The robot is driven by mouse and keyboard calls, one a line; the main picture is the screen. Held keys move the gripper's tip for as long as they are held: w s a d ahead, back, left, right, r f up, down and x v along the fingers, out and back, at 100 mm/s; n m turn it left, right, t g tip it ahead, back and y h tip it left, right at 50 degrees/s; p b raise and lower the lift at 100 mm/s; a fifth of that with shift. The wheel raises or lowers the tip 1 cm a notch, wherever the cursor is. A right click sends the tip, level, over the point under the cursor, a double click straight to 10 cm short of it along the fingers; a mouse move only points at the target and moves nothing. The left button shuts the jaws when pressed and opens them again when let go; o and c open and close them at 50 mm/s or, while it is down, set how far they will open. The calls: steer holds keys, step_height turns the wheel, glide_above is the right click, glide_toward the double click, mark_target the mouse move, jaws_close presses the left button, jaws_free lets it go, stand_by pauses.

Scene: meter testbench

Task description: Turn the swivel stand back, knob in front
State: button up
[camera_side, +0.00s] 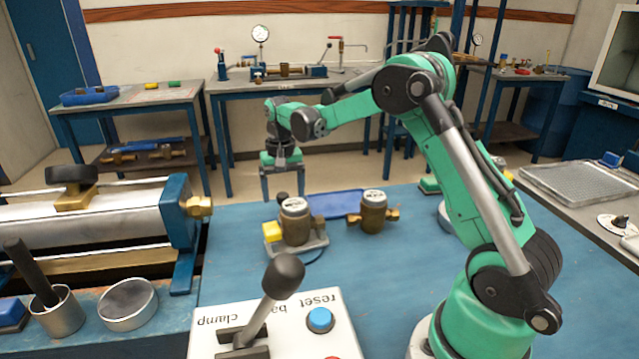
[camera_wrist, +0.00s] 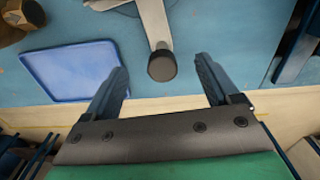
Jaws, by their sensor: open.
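The swivel stand (camera_side: 318,244) is a grey plate on the blue bench, with a brass-bodied meter (camera_side: 295,228) and a yellow block (camera_side: 272,231) on it. Its dark knob (camera_side: 282,197) shows behind the meter, on the side away from the side camera. In the wrist view the stand's pale arm (camera_wrist: 152,22) comes down from the top edge and ends in the black knob (camera_wrist: 161,66). My gripper (camera_side: 282,198) is open over the knob. In the wrist view its fingers (camera_wrist: 163,75) stand on either side of the knob, with a gap on each side.
A second brass meter (camera_side: 373,213) stands to the right of the stand. A blue tray (camera_side: 335,204) lies behind them, and shows at left in the wrist view (camera_wrist: 70,70). A control box (camera_side: 290,325) with an upright lever stands in front.

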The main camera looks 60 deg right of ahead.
steer(key=shift+s+d, duration=0.15)
steer(key=shift+d, duration=0.05)
steer(key=shift+s+d, duration=0.2)
steer(key=shift+s+d, duration=0.15)
steer(key=shift+o, duration=1.4)
steer(key=shift+r, duration=2.75)
